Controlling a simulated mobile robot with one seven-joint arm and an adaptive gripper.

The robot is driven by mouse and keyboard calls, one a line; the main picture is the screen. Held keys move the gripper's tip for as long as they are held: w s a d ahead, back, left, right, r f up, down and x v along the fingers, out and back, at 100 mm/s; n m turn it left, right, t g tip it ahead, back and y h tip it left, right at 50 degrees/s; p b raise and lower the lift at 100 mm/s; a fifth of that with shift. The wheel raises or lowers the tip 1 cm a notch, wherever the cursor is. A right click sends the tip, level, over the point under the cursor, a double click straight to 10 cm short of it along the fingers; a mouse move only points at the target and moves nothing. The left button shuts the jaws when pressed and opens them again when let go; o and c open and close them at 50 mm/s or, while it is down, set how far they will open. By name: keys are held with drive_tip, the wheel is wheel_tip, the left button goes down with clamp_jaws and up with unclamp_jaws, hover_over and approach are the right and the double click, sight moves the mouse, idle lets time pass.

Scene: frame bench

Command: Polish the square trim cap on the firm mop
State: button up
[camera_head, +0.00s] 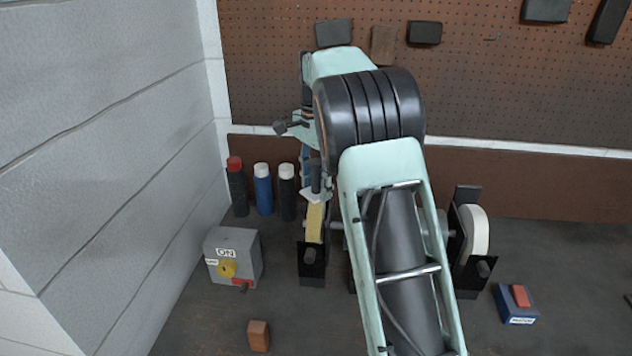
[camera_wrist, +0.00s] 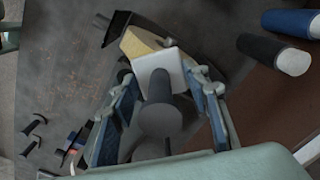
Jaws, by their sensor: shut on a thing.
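The square trim cap is a white square plate (camera_wrist: 152,66) on a dark round holder (camera_wrist: 160,112); the cap also shows in the head view (camera_head: 311,197). My gripper (camera_wrist: 163,80) is shut on this holder, with a blue-padded finger on each side; the gripper is partly hidden by my arm in the head view (camera_head: 311,178). The cap is at the upper rim of a yellow polishing wheel (camera_head: 314,223), which also shows in the wrist view (camera_wrist: 135,42). They look touching or nearly so. A white wheel (camera_head: 476,232) stands at the right. No label shows which mop is firm.
A grey switch box (camera_head: 231,257) marked ON stands left of the wheels. Several bottles (camera_head: 263,190) stand behind it by the wall. A brown block (camera_head: 258,336) lies in front. A blue box with a red block (camera_head: 516,303) lies right. My arm hides the machine's middle.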

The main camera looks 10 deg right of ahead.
sight(316, 161)
drive_tip(key=shift+f+b, duration=0.45)
drive_tip(key=shift+f, duration=0.6)
idle(0.5)
drive_tip(key=shift+r, duration=0.1)
idle(1.2)
drive_tip(key=shift+r+p, duration=0.45)
drive_tip(key=shift+r, duration=0.5)
drive_tip(key=shift+r, duration=3)
